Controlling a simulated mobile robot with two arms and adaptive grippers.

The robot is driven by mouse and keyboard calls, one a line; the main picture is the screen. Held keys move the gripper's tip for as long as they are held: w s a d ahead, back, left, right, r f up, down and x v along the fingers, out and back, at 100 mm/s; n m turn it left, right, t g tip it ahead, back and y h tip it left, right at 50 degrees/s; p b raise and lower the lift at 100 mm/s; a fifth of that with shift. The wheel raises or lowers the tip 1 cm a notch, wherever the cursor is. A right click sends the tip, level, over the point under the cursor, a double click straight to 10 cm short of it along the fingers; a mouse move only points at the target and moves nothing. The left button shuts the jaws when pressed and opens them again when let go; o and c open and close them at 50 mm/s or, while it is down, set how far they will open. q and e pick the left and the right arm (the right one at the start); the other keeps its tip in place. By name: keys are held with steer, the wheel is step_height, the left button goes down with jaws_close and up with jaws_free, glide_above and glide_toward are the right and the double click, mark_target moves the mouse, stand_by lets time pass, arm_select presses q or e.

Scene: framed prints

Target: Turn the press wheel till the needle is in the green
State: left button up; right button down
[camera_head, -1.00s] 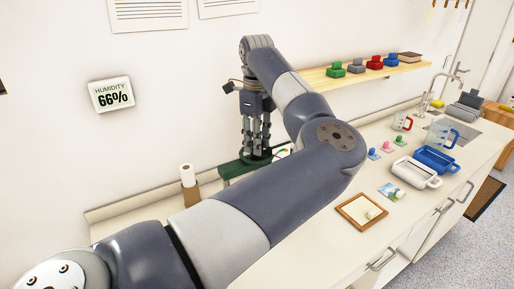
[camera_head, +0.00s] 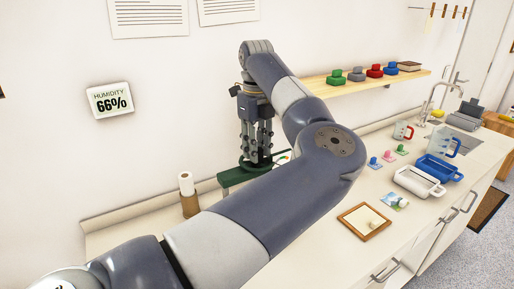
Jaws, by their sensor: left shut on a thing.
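The green press (camera_head: 232,178) stands on the counter by the wall, partly hidden behind my left arm. My left gripper (camera_head: 256,160) points straight down over it, with its fingers shut on the press wheel, which the fingers largely hide. A small part of what looks like the gauge (camera_head: 284,157), with a bit of colour, shows just right of the fingers. The needle cannot be read from here. My right gripper is not in view.
A wooden shelf (camera_head: 365,80) with coloured pieces is behind my arm. A framed board (camera_head: 364,221), a white tray (camera_head: 417,184) and a blue tray (camera_head: 440,168) lie to the right on the counter.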

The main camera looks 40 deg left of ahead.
arm_select(q)
steer(key=o, duration=1.1)
steer(key=shift+r, duration=0.15)
step_height(320, 180, up, 12)
steer(key=shift+f, duration=0.1)
